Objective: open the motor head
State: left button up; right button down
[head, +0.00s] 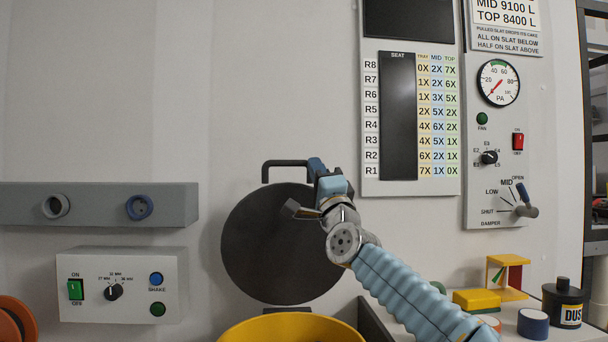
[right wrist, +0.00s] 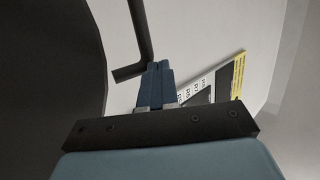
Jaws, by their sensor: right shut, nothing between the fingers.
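The motor head, a dark round disc (head: 265,250), stands upright against the wall behind a yellow round vessel (head: 290,330). A black bar handle (head: 284,163) is at its top edge. The handle also shows in the right wrist view (right wrist: 140,35), just ahead and left of the fingertips. My right gripper (head: 316,164) is at the right end of the handle, its blue fingers (right wrist: 155,72) shut together with nothing between them. I cannot tell whether they touch the bar. My right arm hides part of the disc's right edge. My left gripper is out of view.
A shake control box (head: 125,285) and a grey wall rail (head: 95,205) are at left. A damper and fan panel (head: 495,150) is on the right. A yellow block (head: 477,300), a blue-sided puck (head: 533,323) and a black dust jar (head: 562,305) crowd the bench right of my arm.

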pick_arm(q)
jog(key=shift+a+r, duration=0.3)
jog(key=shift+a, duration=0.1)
pick_arm(e)
jog(key=shift+w+r+g+h, duration=0.15)
jog(key=shift+w+g, duration=0.05)
jog(key=shift+w, duration=0.4)
jog(key=shift+w+r+g+h, duration=0.1)
jog(key=shift+w+g+h, duration=0.1)
jog(key=shift+w, duration=0.35)
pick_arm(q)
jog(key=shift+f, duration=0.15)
pick_arm(e)
jog(key=shift+f, duration=0.1)
pick_arm(q)
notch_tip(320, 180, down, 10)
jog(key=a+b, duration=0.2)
jog(key=b, duration=0.7)
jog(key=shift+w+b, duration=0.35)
jog(key=shift+b, duration=0.05)
pick_arm(e)
jog(key=v, duration=1.3)
jog(key=shift+s+f, duration=0.2)
jog(key=shift+s, duration=0.1)
